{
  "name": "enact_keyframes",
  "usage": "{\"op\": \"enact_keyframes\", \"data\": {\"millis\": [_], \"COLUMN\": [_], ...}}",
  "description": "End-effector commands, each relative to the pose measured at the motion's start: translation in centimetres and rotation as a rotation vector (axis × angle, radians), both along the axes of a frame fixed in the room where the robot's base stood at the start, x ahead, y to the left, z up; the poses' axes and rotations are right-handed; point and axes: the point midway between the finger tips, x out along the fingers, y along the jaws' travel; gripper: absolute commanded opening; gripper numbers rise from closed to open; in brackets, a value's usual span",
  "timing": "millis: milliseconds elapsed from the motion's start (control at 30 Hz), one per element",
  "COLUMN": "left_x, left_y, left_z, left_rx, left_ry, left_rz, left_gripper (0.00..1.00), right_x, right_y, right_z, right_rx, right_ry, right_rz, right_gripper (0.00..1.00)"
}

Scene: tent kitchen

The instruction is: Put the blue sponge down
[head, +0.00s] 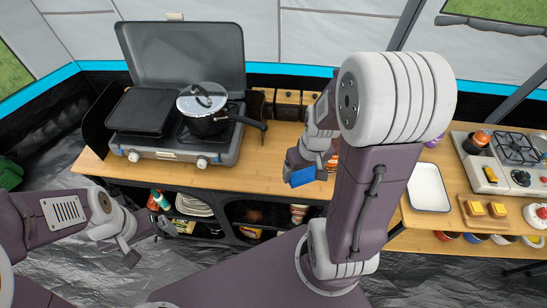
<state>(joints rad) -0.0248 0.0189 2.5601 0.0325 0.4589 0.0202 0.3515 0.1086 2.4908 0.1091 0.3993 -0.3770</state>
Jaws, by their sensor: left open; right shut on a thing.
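The blue sponge (303,177) is at the front edge of the wooden counter, in the middle of the head view. My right gripper (305,165) is shut on the sponge from above and hides part of it. I cannot tell whether the sponge touches the counter. My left gripper (143,243) is open and empty, low on the left, in front of the shelves and below the counter top.
A camping stove (180,148) with a lidded pot (205,117) stands left on the counter (240,165). A white tray (430,187), a board with yellow blocks (475,212) and a second stove (512,150) are right. Bare counter lies left of the sponge.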

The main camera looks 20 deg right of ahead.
Motion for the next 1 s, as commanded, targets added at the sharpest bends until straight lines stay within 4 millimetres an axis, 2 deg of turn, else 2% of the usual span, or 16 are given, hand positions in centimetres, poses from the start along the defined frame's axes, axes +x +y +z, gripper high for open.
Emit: {"op": "enact_keyframes", "data": {"millis": [100,300,367,700,833,1000], "left_x": [0.0,0.0,0.0,0.0,0.0,0.0], "left_y": [0.0,0.0,0.0,0.0,0.0,0.0], "left_z": [-0.8,-0.7,-0.7,0.0,0.1,0.1], "left_rx": [0.000,0.000,0.000,0.000,0.000,0.000], "left_ry": [0.000,0.000,0.000,0.000,0.000,0.000], "left_rz": [0.000,0.000,0.000,0.000,0.000,0.000], "left_gripper": [1.00,1.00,1.00,1.00,1.00,1.00], "right_x": [-0.3,-0.2,0.6,9.0,10.4,10.6], "right_y": [-1.8,-2.2,-1.8,1.1,1.5,1.6], "right_z": [-0.2,-0.2,-0.8,-6.0,-6.9,-7.3], "right_rx": [-0.001,0.000,0.001,-0.001,0.000,0.000], "right_ry": [-0.001,0.001,0.004,0.002,0.000,0.001], "right_rz": [-0.068,-0.085,-0.083,-0.082,-0.085,-0.086], "right_gripper": [0.48,0.48,0.48,0.48,0.48,0.48]}}
